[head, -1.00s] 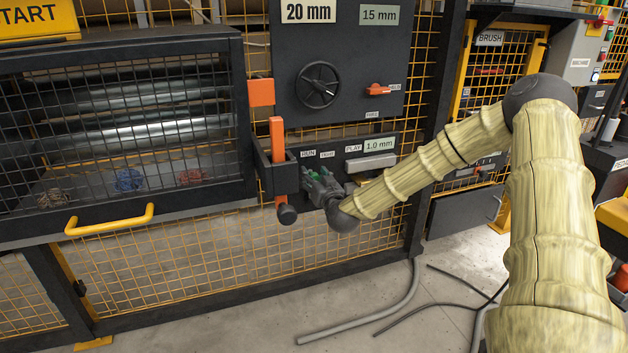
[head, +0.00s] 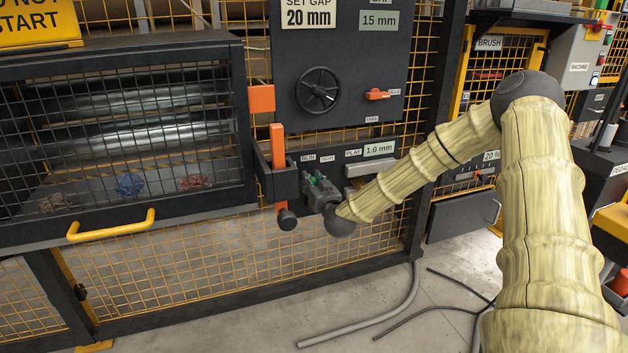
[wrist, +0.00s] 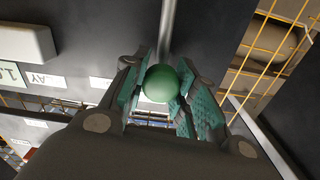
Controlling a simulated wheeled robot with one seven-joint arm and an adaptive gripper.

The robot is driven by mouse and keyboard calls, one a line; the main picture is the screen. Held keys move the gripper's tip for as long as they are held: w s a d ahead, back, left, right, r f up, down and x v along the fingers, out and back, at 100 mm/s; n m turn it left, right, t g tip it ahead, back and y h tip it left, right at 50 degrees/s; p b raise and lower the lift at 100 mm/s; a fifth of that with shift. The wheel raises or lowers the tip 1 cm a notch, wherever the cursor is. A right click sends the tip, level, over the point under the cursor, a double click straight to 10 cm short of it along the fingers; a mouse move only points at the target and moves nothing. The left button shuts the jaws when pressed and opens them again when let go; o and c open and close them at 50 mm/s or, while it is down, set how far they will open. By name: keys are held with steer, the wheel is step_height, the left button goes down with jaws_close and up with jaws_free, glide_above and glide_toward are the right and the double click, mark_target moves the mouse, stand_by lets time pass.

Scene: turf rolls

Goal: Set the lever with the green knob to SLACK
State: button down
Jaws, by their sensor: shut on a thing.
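The green knob (wrist: 160,84) is a round ball at the end of a grey metal lever rod (wrist: 167,32). In the wrist view it sits between the green-padded fingers of my gripper (wrist: 162,90), which is shut on it. In the head view my gripper (head: 315,188) is at the lower dark panel, just right of the orange upright bar. There it covers most of the lever. Small white labels (head: 327,159) stand above the gripper, too small to read surely. I cannot tell which label the lever points to.
The orange bar (head: 277,146) in its dark bracket is close to the left of my gripper. A display reading 1.0 mm (head: 379,148) and a pale grey block (head: 368,166) are to the right. A handwheel (head: 318,90) and an orange switch (head: 377,94) are above. A hose (head: 375,318) lies on the floor.

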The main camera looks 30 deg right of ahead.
steer(key=shift+w+a+f+n+p, duration=0.1)
steer(key=shift+w+a+n+p, duration=0.05)
steer(key=shift+a+n+p, duration=0.55)
steer(key=shift+w+a+f+n+p, duration=0.1)
steer(key=shift+w+a+n+p, duration=0.05)
steer(key=shift+a+n+p, duration=0.5)
steer(key=shift+w+a+f+n+p, duration=0.2)
steer(key=shift+a+f+n+p, duration=0.2)
steer(key=shift+a+n+p, duration=0.5)
steer(key=shift+d, duration=0.1)
steer(key=c, duration=1.1)
jaws_free()
steer(key=v, duration=1.2)
